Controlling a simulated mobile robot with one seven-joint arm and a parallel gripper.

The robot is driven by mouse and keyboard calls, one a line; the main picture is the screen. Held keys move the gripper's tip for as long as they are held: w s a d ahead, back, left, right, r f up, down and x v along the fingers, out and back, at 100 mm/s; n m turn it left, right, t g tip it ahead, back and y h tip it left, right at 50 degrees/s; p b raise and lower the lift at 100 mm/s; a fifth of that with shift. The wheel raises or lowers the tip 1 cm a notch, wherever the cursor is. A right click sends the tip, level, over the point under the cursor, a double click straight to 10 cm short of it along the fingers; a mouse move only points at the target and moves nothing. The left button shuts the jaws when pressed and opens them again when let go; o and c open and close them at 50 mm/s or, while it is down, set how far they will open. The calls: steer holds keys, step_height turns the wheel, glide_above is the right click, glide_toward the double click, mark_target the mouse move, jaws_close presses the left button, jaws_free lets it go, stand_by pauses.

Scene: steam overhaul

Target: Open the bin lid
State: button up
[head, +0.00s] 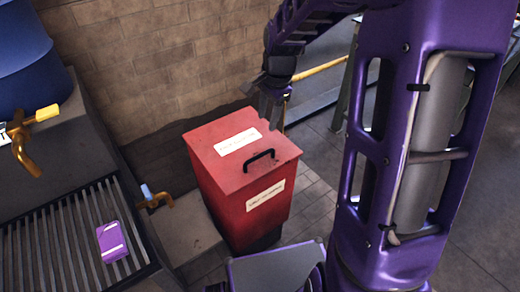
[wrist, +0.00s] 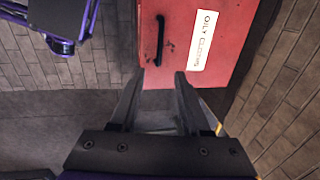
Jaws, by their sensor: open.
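The red bin (head: 235,205) stands on the floor near the brick wall, and its red lid (head: 225,168) lies shut on top. The lid has a black bar handle (head: 259,157) near its front edge and a white label. In the wrist view the lid (wrist: 180,60) fills the upper middle, with the handle (wrist: 159,42) beyond my fingertips and to the left of the label. My gripper (head: 270,118) is above the lid's right rear side in the head view. Its two fingers (wrist: 158,78) are apart with nothing between them, and they do not hold the handle.
A slatted grate (head: 70,230) with a purple object (head: 112,241) on it is at the left. Brass taps (head: 155,200) are between the grate and bin. The brick wall (head: 150,60) is behind the bin. Paved floor is open to the bin's right.

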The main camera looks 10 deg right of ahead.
mark_target(260, 155)
steer(key=w+f+b, duration=0.1)
steer(key=f, duration=0.4)
steer(key=w+f+b, duration=0.1)
steer(key=f, duration=0.4)
steer(key=w+a+f+b, duration=0.1)
steer(key=f, duration=0.5)
steer(key=shift+a+f, duration=0.1)
steer(key=shift+c, duration=0.2)
jaws_close()
stand_by(0.6)
